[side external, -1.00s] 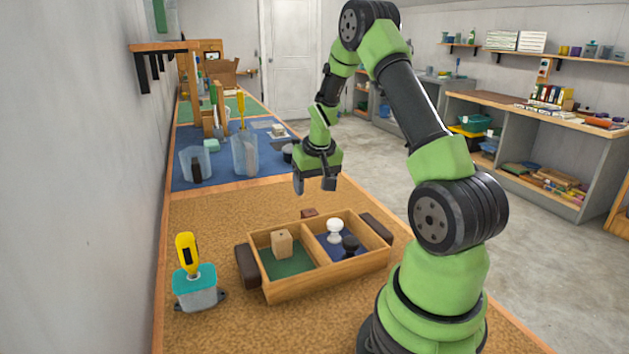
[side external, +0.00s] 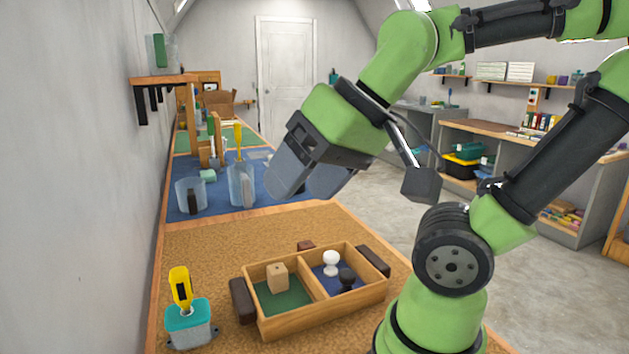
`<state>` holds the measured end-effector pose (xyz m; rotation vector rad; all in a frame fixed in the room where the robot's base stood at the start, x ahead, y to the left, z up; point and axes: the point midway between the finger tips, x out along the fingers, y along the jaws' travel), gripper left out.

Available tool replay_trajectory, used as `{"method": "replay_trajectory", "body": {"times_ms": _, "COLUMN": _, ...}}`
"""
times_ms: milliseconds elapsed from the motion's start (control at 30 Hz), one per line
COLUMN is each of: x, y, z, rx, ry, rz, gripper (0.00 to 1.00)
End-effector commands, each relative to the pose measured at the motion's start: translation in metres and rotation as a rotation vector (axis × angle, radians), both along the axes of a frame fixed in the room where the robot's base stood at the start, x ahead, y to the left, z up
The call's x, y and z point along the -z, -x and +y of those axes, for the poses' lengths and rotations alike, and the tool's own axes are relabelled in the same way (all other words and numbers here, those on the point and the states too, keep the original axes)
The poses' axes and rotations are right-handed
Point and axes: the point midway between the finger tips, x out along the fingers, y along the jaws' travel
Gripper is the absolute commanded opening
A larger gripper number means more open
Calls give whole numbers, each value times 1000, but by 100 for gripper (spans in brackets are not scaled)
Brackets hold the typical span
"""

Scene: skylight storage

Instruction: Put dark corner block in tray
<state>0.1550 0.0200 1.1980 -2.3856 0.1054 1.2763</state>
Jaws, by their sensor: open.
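A small dark reddish-brown block (side external: 306,246) lies on the cork surface against or just behind the back wall of the tray; its lower part is hidden. It may be the dark corner block, but I cannot be sure. The wooden tray (side external: 325,305) has two compartments, one green-floored and one blue-floored. My gripper (side external: 304,190) is open and empty, raised well above the bench and large in the picture, with its fingers pointing down-left. It is apart from the block and the tray.
A tan wooden block (side external: 278,277) stands in the green compartment. A white knob (side external: 331,262) and a black knob (side external: 346,279) are in the blue one. A teal-lidded box with a yellow-handled tool (side external: 181,288) stands front left. Clear jugs (side external: 241,185) stand on the blue mat.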

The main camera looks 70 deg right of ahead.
Motion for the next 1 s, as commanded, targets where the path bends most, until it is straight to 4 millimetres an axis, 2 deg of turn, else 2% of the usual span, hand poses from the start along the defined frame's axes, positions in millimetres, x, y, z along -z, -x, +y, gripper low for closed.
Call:
{"method": "replay_trajectory", "body": {"times_ms": 167, "x": 1, "y": 13, "z": 8, "rx": -30, "ry": -18, "rz": -18, "gripper": 70}}
{"method": "replay_trajectory", "body": {"times_ms": 633, "x": -1, "y": 7, "z": 5, "rx": -19, "ry": -13, "rz": -8, "gripper": 70}}
{"method": "replay_trajectory", "body": {"times_ms": 767, "x": -6, "y": -15, "z": -7, "rx": 22, "ry": 9, "rz": 42, "gripper": 70}}
{"method": "replay_trajectory", "body": {"times_ms": 867, "x": -8, "y": -44, "z": -26, "rx": 71, "ry": 34, "rz": 104, "gripper": 70}}
{"method": "replay_trajectory", "body": {"times_ms": 1000, "x": 1, "y": -85, "z": -65, "rx": 143, "ry": 61, "rz": 200, "gripper": 70}}
